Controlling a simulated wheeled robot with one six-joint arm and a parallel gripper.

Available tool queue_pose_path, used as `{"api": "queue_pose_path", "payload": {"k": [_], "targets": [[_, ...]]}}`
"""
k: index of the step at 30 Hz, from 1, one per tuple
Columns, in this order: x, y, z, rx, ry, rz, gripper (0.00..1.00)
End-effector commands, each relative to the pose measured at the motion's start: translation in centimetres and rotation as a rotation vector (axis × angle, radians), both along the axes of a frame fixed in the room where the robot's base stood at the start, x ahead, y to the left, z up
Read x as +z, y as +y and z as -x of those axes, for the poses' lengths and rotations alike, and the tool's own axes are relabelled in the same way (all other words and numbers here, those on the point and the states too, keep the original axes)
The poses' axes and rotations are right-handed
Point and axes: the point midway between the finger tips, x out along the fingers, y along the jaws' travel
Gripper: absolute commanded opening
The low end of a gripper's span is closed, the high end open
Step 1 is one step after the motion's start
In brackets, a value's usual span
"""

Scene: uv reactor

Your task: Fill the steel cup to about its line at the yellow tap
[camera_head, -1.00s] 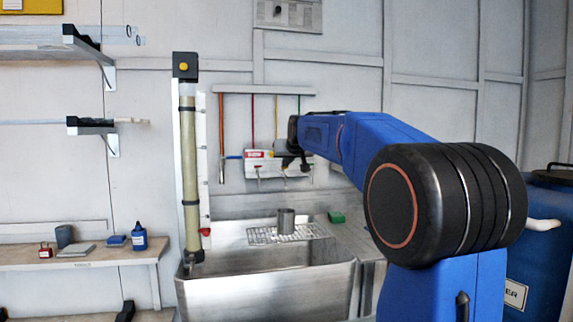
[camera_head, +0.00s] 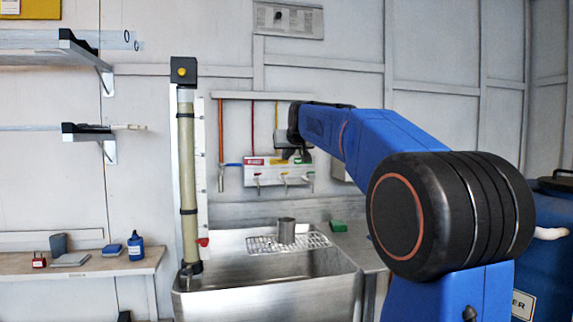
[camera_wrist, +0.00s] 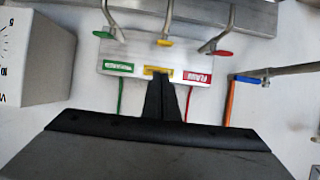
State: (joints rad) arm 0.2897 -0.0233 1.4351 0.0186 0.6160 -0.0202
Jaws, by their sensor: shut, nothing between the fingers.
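The steel cup (camera_head: 286,231) stands upright on a wire rack (camera_head: 262,245) over the sink; its inside and line cannot be made out. The yellow tap's handle (camera_wrist: 164,43) is the middle one on the metal tap block (camera_head: 253,178), between a green handle (camera_wrist: 103,34) and a red handle (camera_wrist: 219,53). No water stream is visible. My gripper (camera_wrist: 166,84) is shut and empty, its fingertips overlapping the yellow label in the wrist view, near the block. In the head view my wrist partly hides the block's upper right; contact cannot be told.
A steel sink (camera_head: 265,292) lies below the taps. A tall tube (camera_head: 188,180) stands at its left, and a green sponge (camera_head: 338,225) lies right of the cup. A white box (camera_wrist: 35,60) and a blue lever (camera_wrist: 248,80) flank the block in the wrist view.

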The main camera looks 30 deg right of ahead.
Motion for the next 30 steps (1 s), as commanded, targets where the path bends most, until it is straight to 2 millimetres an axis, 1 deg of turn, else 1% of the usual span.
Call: {"api": "queue_pose_path", "payload": {"k": [1,9,15,20,30], "targets": [[0.6,0.3,1.0,0.000,-0.004,0.001,0.00],[2.7,1.5,5.2,0.000,-0.003,0.001,0.00],[3.7,2.0,7.2,0.000,-0.003,0.001,0.00],[4.0,2.2,7.9,0.000,-0.002,0.001,0.00],[4.0,2.2,7.9,0.000,-0.002,0.001,0.00]]}}
